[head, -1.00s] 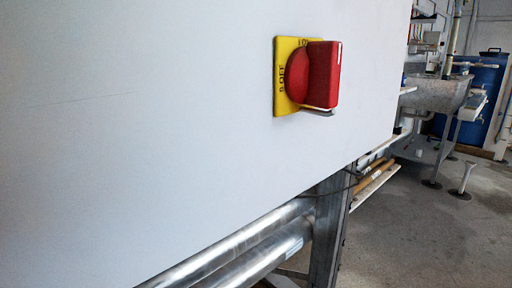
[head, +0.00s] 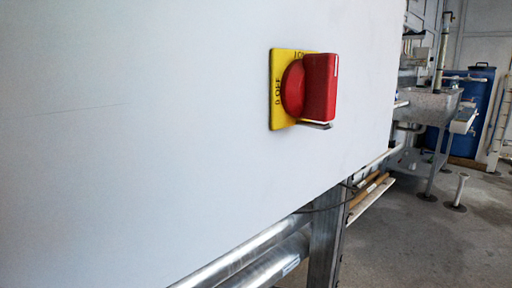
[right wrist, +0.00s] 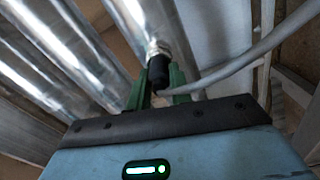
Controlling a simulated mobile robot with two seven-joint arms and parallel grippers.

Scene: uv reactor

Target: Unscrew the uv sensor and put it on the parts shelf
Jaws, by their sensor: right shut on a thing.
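In the right wrist view my right gripper (right wrist: 160,88) has green fingers shut on the uv sensor (right wrist: 159,72), a black cylindrical body with a metal threaded collar above it. A grey cable (right wrist: 232,64) runs from its lower end up to the right. The sensor's upper end lies close to shiny steel tubes (right wrist: 70,45); I cannot tell whether it is still joined to one. Neither gripper shows in the head view. I cannot make out the parts shelf for certain.
In the head view a large white panel (head: 150,110) fills the left, with a red and yellow rotary switch (head: 303,88). Steel pipes (head: 255,258) and a metal leg (head: 324,245) are below. A sink (head: 430,106) and a blue barrel (head: 472,110) stand behind free floor at right.

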